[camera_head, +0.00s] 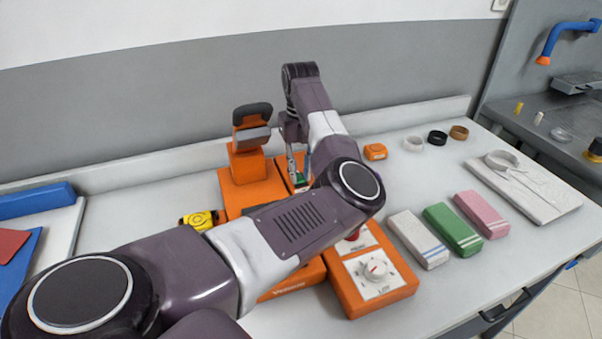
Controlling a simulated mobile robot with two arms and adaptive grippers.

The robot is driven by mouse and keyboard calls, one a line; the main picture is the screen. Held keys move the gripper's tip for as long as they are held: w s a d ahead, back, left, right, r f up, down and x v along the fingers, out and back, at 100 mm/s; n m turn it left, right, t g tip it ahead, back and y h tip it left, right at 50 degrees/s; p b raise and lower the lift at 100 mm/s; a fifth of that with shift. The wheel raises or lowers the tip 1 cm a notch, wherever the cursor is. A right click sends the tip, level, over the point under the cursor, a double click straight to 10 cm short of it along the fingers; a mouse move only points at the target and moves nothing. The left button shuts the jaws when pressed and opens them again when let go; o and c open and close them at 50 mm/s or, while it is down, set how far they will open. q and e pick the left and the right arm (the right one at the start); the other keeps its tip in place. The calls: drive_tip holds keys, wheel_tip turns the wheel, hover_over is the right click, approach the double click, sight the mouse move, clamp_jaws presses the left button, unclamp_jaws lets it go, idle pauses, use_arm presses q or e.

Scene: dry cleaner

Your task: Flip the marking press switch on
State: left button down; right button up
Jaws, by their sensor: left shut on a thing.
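The orange marking press (252,178), with a black-handled grey head, stands on the table left of centre. My left arm crosses in front of it and hides much of its middle. My left gripper (294,170) points down beside the press head, at an orange part just right of it. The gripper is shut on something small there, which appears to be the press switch. The switch itself is mostly hidden by the fingers and arm, so its position cannot be told. My right gripper is not in view.
An orange control box with a white dial (374,268) stands in front of the press. White, green (452,229) and pink folded cloths lie to the right, near a folded shirt (530,190). A yellow item (199,220) lies left of the press. The back wall is close behind.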

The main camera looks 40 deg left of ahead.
sight(300, 179)
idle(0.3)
use_arm(q)
drive_tip(key=c, duration=1.8)
unclamp_jaws()
drive_tip(key=shift+o, duration=0.2)
drive_tip(key=shift+r, duration=0.1)
wheel_tip(300, 179, up, 12)
